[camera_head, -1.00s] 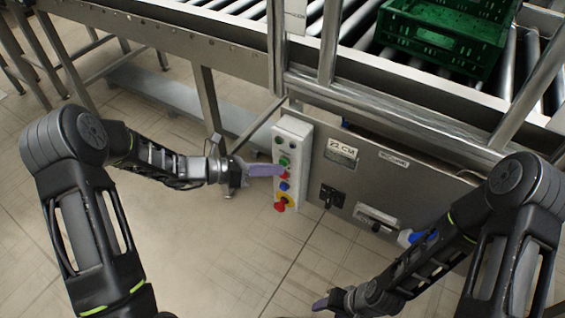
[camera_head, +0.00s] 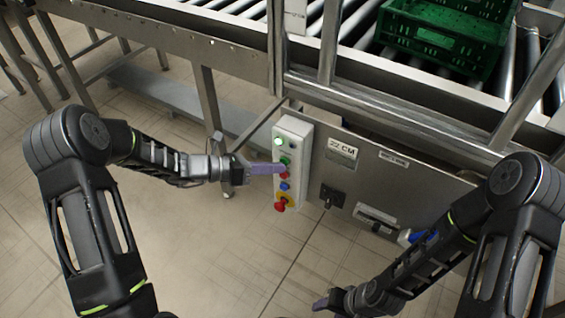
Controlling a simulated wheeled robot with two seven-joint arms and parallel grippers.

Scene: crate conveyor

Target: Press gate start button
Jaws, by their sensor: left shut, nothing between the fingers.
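The white button box (camera_head: 298,146) stands on the front of the conveyor frame. It carries a brightly lit lamp (camera_head: 278,141) at its top left, a green button (camera_head: 285,161), a red button (camera_head: 283,175), a blue button (camera_head: 284,187) and a red emergency stop (camera_head: 281,205) on yellow. My left gripper (camera_head: 278,169) is shut and empty, its purple fingertips in front of the box between the green and red buttons. I cannot tell whether they touch a button.
A green crate (camera_head: 440,42) sits on the conveyor rollers at the top right. The steel panel (camera_head: 385,175) right of the box carries a black switch (camera_head: 332,197) and a blue connector (camera_head: 421,237). Metal posts and legs stand around. The tiled floor in front is clear.

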